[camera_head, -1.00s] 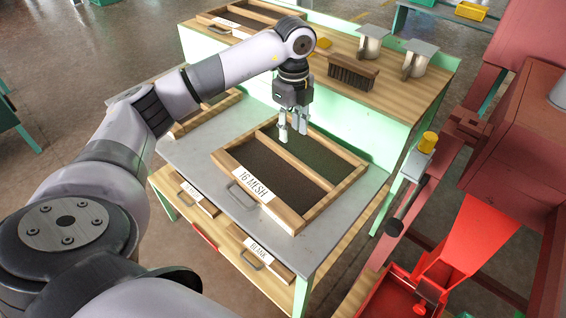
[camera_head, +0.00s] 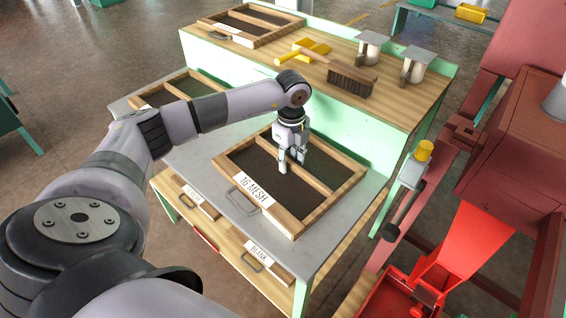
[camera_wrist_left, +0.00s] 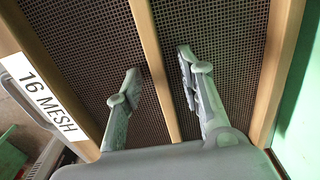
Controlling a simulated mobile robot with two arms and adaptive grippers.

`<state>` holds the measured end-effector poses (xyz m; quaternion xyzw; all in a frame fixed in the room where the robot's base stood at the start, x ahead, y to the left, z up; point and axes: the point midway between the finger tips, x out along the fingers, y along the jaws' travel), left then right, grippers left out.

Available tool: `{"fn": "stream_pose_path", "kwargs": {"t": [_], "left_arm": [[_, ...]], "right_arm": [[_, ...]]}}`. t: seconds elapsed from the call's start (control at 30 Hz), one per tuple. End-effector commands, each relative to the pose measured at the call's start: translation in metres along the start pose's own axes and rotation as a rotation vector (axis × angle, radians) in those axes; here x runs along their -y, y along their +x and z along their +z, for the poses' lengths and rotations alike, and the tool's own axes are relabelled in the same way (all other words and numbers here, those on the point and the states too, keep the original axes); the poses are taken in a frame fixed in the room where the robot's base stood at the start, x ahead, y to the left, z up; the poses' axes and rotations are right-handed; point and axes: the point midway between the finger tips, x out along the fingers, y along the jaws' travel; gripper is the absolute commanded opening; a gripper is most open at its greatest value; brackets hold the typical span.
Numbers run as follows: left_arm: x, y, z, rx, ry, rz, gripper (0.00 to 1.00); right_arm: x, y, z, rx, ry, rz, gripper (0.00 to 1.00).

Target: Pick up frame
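The wooden frame labelled 16 MESH (camera_head: 287,219) lies flat on the grey metal top, with dark mesh on both sides of a middle bar. My left gripper (camera_head: 291,164) points down over that middle bar. Its fingers are apart with nothing between them that they grip. In the left wrist view, the fingers (camera_wrist_left: 158,63) are on either side of the frame's bar (camera_wrist_left: 150,45), spread well wider than it. I cannot tell how far above the mesh the tips are. My right gripper is not in view.
A second frame (camera_head: 150,99) lies left, partly behind my arm; another (camera_head: 233,36) is on the raised wooden shelf. Red machinery (camera_head: 510,150) is at right.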

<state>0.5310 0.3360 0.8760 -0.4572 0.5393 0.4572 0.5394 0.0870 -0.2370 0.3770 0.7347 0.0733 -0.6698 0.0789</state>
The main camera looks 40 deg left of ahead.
Motion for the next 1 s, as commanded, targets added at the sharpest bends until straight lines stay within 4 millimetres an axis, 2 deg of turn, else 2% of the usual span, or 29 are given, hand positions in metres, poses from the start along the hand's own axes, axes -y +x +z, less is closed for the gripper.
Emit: {"fn": "stream_pose_path", "kwargs": {"t": [0.07, 0.5, 1.0], "left_arm": [[0.0001, -0.0002, -0.0001, 0.000, 0.000, 0.000, 0.30], [0.0000, -0.0005, 0.0000, 0.000, 0.000, 0.000, 0.01], [0.0001, -0.0006, 0.0000, 0.000, 0.000, 0.000, 0.00]], "right_arm": [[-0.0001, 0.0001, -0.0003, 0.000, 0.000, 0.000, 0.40], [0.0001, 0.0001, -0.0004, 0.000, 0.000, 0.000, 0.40], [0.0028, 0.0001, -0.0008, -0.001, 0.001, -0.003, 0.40]]}}
